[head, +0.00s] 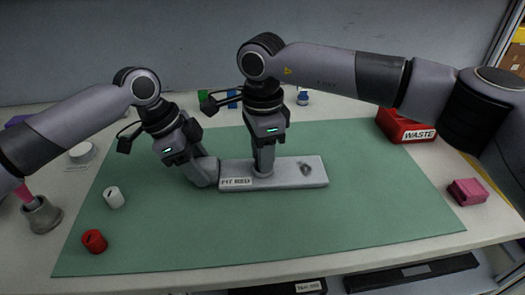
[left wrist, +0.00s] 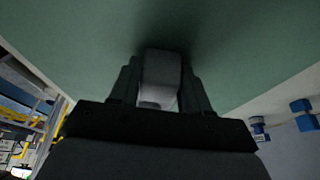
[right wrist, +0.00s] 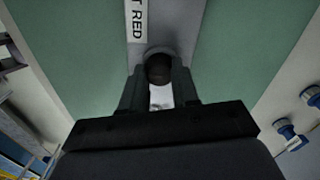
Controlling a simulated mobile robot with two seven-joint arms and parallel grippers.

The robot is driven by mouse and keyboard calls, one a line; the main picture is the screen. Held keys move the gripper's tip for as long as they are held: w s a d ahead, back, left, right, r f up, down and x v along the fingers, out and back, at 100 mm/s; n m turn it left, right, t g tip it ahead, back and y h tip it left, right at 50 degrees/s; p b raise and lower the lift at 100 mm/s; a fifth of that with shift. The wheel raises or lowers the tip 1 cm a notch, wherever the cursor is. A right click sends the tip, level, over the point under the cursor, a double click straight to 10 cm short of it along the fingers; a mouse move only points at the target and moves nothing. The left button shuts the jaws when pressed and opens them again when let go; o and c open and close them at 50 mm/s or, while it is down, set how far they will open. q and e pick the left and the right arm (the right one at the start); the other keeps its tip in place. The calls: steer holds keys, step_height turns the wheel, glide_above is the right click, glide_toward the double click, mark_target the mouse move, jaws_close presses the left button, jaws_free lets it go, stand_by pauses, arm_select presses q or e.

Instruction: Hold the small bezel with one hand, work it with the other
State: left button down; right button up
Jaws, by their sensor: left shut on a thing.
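The small bezel is a light grey plate (head: 290,178) labelled "FIT RED", lying on the green mat. My left gripper (head: 205,172) is at its left end, shut on a pale grey block-like part that shows between its fingers in the left wrist view (left wrist: 161,70). My right gripper (head: 264,168) points straight down onto the plate, just right of the label. In the right wrist view its fingers stand on both sides of a dark round knob (right wrist: 159,68) in a round collar; whether they touch it is unclear. A round socket (head: 305,168) shows at the plate's right.
A red knob (head: 94,241) and a white knob (head: 113,197) stand at the left. A grey holder (head: 42,215) is at the far left. A red WASTE bin (head: 404,127) and a pink block (head: 467,192) are at the right. The mat's front is clear.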

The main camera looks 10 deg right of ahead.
steer(key=shift+r, duration=0.2)
steer(key=shift+r, duration=2.9)
arm_select(q)
steer(key=shift+c, duration=2.2)
jaws_free()
